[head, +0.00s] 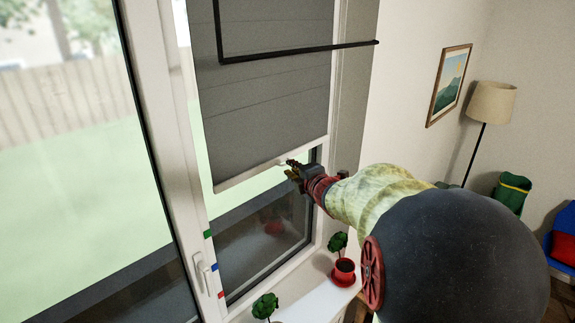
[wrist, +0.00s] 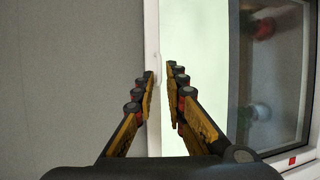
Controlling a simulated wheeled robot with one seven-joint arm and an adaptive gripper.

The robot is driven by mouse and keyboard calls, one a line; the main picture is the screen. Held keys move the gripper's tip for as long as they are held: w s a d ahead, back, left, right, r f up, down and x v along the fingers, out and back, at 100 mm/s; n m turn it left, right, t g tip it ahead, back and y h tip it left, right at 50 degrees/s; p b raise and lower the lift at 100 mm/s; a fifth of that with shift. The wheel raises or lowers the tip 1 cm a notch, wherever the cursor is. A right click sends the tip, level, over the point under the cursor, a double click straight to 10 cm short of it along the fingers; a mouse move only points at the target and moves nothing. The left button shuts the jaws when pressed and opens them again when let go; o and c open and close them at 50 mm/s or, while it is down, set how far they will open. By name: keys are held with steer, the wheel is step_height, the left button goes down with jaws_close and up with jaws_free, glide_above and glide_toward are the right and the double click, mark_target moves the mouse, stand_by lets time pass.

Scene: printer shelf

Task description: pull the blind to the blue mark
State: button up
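The grey blind (head: 265,95) hangs over the upper part of the right window pane, with a pale bar (head: 240,178) along its bottom edge. The blue mark (head: 214,267) is on the white window post, well below that bar, between a green mark (head: 207,233) and a red mark (head: 221,294). My gripper (head: 289,163) is at the bottom bar, right of its middle. In the wrist view the fingers (wrist: 161,76) are apart, with the blind's bar (wrist: 151,40) running just beyond the fingertips. Whether they touch the bar I cannot tell.
A thin black bar (head: 300,52) crosses in front of the blind. Below, the white sill (head: 310,300) holds a red-potted plant (head: 344,268) and another plant (head: 265,306). A window handle (head: 201,273) sits by the marks. A floor lamp (head: 493,103) stands at right.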

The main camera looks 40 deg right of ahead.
steer(key=x, duration=0.3)
steer(key=shift+w+d+f, duration=0.1)
steer(key=shift+w, duration=0.25)
jaws_close()
stand_by(0.6)
steer(key=shift+f, duration=0.1)
step_height(320, 180, down, 30)
steer(key=b, duration=2.9)
